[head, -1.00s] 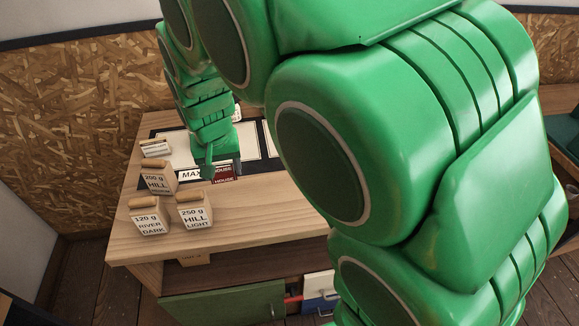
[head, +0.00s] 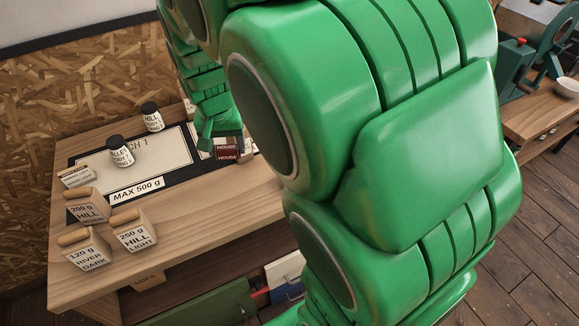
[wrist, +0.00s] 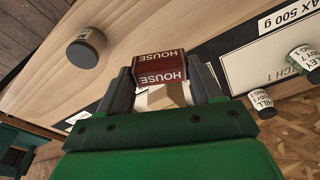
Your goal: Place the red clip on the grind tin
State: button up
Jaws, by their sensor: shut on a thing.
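A pale block-like shape (wrist: 163,97) shows between the fingers behind the red piece.
Two black-lidded jars (head: 121,152) (head: 152,118) stand on and by the pale panel (head: 160,155). Several labelled bags, such as the 250 g one (head: 134,232), stand at the counter's (head: 200,215) left front. A MAX 500 g sign (head: 137,190) lies behind them.

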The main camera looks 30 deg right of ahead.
jog(key=s+d+r+m, duration=0.1)
jog(key=s+d+m, duration=0.1)
jog(key=d, duration=0.5)
jog(key=s+d+m, duration=0.2)
jog(key=d+m, duration=0.1)
jog(key=d, duration=0.4)
jog(key=shift+s+d+f, duration=0.1)
jog(key=shift+f, duration=1.9)
jog(key=shift+s+d+f, duration=0.1)
jog(key=shift+f, duration=1.85)
jog(key=shift+f, duration=0.15)
jog(key=o, duration=1)
notch_tip(320, 180, up, 12)
jog(key=s+a, duration=0.1)
jog(key=shift+s+a, duration=0.15)
jog(key=shift+a, duration=0.05)
